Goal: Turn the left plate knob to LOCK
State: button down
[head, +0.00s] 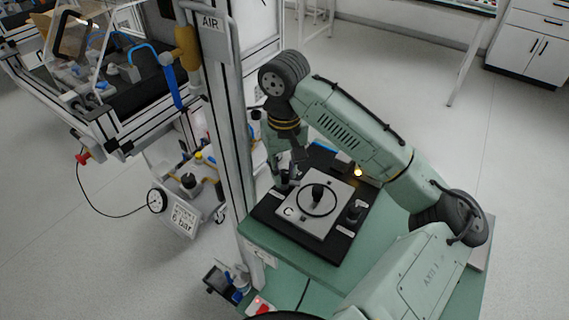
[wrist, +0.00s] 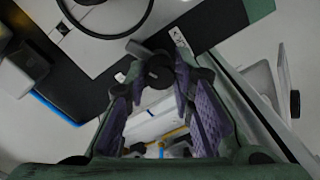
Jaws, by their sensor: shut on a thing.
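The light square plate (head: 303,221) lies on a black base on the green table, with a ring and a dark central knob (head: 317,192) on it. The dark left plate knob (head: 284,182) stands at the plate's left corner. My gripper (head: 289,169) comes down over it from above and is shut on it. In the wrist view the dark knob (wrist: 158,68) sits between the fingertips of my gripper (wrist: 156,78). A small white label (wrist: 175,36) lies beside it, its words too small to read. I cannot tell which way the knob points.
A second dark knob (head: 355,211) stands at the plate's right corner. A grey upright post (head: 226,130) with an AIR sign rises close to the left of my gripper. A small lit lamp (head: 358,172) is behind the plate. The table's front is clear.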

aim_at(284, 173)
jog(key=shift+m, duration=1.9)
jog(key=c, duration=1.4)
grip_release()
jog(key=shift+o, duration=0.2)
notch_tip(284, 173, up, 12)
